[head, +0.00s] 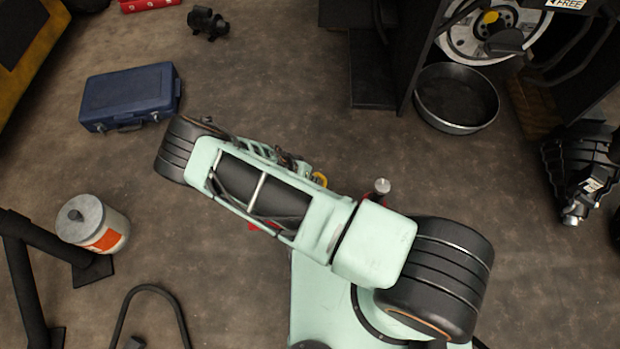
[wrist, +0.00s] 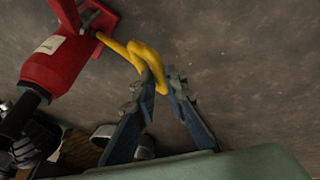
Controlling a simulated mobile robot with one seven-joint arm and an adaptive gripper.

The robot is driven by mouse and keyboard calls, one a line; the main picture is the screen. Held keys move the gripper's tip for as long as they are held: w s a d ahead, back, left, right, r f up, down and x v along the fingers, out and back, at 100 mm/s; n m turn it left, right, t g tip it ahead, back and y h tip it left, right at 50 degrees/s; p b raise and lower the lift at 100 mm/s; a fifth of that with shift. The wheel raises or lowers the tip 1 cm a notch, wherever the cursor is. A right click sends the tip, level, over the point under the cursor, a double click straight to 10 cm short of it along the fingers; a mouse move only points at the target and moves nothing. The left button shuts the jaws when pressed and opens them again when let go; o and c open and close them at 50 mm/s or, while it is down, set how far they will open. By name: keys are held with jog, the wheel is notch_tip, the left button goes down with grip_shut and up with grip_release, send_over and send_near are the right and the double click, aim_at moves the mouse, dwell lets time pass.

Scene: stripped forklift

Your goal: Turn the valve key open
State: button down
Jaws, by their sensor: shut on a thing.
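In the wrist view the yellow valve key (wrist: 148,57) is a bent loop. It runs from a red valve body (wrist: 58,70) with a white label and a black lower fitting. My gripper (wrist: 161,84) is shut on the key's looped end, with one blue-grey finger on each side. The lower part of the key is partly hidden by the fingers. In the head view a small bit of the yellow key (head: 320,179) shows beside my pale green arm. My arm hides most of the valve there.
A blue case (head: 130,97), a white canister with an orange label (head: 93,224) and a dark frame (head: 35,290) stand left. A round black pan (head: 456,98) and a wheel (head: 490,25) are at upper right.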

jog(key=shift+r, duration=0.1)
jog(key=shift+w+d+r+n+g+y+p, duration=0.1)
jog(key=shift+w+d+n+g+y+p, duration=0.1)
jog(key=shift+n+g+y+p, duration=0.5)
jog(key=n+g, duration=0.1)
jog(key=n+g+y+b, duration=0.1)
jog(key=n, duration=0.1)
jog(key=shift+w+d, duration=0.15)
jog(key=shift+w, duration=0.2)
jog(key=n, duration=0.1)
jog(key=n+g, duration=0.2)
jog(key=shift+w+d+y+b, duration=0.1)
jog(key=shift+w+y+b, duration=0.15)
jog(key=shift+y+b, duration=0.05)
jog(key=shift+w+n+g, duration=0.15)
jog(key=shift+n+g, duration=0.95)
jog(key=shift+g, duration=0.3)
jog(key=c, duration=2)
grip_release()
jog(key=shift+o, duration=0.2)
